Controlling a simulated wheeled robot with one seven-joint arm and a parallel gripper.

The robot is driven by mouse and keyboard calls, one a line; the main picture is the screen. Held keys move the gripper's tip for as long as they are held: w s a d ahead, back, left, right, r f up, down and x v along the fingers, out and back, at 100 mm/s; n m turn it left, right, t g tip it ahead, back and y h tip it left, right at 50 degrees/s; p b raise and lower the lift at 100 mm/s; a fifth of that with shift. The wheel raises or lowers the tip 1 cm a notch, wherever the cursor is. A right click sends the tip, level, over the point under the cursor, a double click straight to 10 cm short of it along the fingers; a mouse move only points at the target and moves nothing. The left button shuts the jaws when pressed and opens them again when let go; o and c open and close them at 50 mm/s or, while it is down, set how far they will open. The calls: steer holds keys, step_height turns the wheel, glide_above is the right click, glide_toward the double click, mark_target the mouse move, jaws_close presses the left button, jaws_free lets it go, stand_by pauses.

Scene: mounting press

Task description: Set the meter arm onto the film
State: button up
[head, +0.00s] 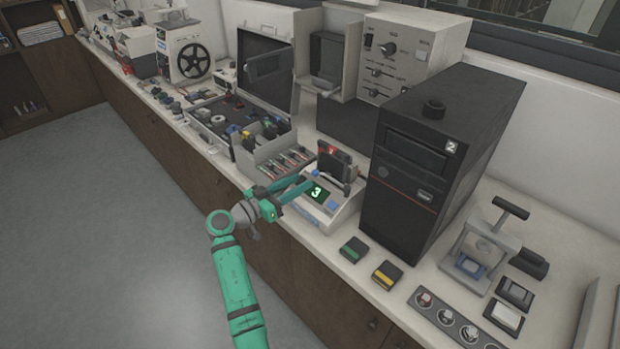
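The meter (318,209) is a small pale box on the counter with a green display reading 3 and a blue button. Its dark arm (334,166), with a red mark on top, stands raised at the back of the box. The film cannot be made out at this size. My green gripper (307,181) is at the meter's left side, in front of the raised arm and apart from it. Its two fingers look spread with nothing between them. The fingers partly hide the meter's left edge.
A tall black unit marked 2 (421,170) stands close to the meter's right. An open tray of small parts (272,160) is at its left. Two small dark blocks (387,274) lie in front of the black unit. A hand press (484,243) stands farther right. The floor left is clear.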

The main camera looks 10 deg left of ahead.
steer(key=shift+a+v, duration=0.2)
steer(key=shift+v, duration=2.35)
steer(key=shift+w+r, duration=0.1)
steer(key=shift+w, duration=0.05)
